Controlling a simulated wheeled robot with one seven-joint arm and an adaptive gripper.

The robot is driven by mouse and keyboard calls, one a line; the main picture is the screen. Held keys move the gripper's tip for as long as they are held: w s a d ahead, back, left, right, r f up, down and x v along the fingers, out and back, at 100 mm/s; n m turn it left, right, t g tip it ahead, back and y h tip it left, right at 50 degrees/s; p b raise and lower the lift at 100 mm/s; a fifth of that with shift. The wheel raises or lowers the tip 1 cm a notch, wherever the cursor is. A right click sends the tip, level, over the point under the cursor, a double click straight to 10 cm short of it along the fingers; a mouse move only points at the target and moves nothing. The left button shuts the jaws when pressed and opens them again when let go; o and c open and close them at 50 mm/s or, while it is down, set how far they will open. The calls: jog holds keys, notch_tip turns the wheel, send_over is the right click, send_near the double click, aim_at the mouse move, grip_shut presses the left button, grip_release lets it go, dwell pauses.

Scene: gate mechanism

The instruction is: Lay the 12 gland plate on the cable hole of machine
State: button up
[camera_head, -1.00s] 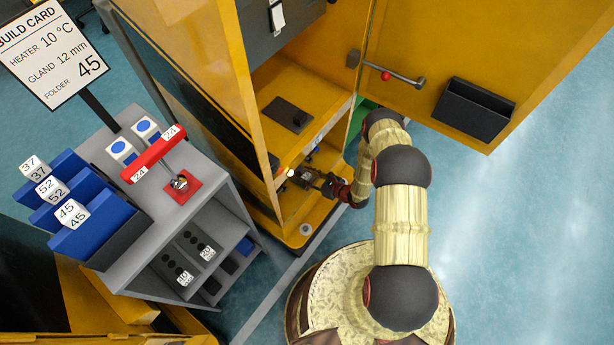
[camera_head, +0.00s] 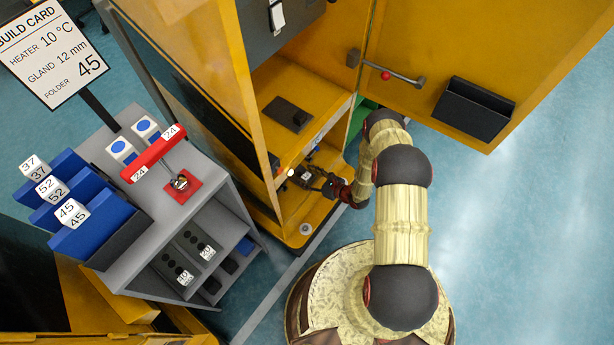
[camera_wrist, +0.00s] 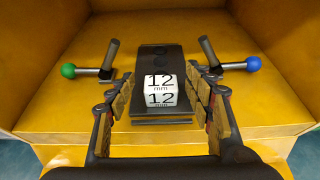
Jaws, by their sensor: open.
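My gripper (camera_wrist: 162,100) is open, with one finger on each side of the block and a visible gap on both sides. No open cable hole shows; the floor under the plate is hidden. In the head view my gripper (camera_head: 322,180) reaches into the low opening.
A green-knobbed lever (camera_wrist: 90,71) and a blue-knobbed lever (camera_wrist: 232,65) flank the plate closely. The machine door (camera_head: 480,50) stands open on the right. A grey cart (camera_head: 190,215) on the left holds other plates on its shelf and blue folders.

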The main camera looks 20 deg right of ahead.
jog(key=v, duration=1.1)
jog(key=shift+s+d, duration=0.2)
jog(key=shift+s, duration=0.05)
